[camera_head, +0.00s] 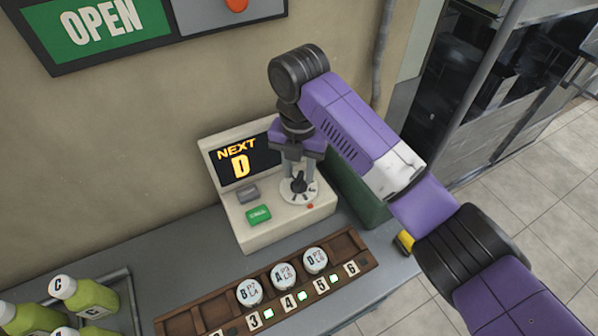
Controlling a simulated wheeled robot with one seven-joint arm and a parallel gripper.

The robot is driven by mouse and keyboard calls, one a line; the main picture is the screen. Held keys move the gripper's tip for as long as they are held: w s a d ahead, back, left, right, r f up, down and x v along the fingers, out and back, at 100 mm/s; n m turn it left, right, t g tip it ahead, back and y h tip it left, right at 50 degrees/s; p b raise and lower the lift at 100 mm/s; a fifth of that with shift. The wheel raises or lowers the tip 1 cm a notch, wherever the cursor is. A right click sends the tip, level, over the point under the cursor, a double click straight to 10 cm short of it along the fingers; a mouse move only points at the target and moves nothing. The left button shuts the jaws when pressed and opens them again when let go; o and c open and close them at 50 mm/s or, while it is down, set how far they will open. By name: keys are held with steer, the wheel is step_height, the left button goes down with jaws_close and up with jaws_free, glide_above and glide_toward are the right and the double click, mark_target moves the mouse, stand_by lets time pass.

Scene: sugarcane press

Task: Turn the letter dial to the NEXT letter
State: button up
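The letter dial (312,194) is a round white disc with a dark knob (299,186), on the right of a cream machine (262,223). The machine's screen (245,160) reads "NEXT D" in orange. My gripper (298,172) points down at the dial from above, its grey fingers at or just over the knob. I cannot tell whether they touch it or how far they are apart. The dial's letters are too small to read. A small red mark (310,206) sits at its front edge.
A green "CALL" button (258,215) and a grey button (247,193) are left of the dial. A wooden rack (210,316) with numbered slots and lettered white-topped items stands in front. Green bottles (83,297) are at left. A wall is behind.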

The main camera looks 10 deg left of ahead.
steer(key=shift+f, duration=0.95)
steer(key=shift+c, duration=0.4)
jaws_close()
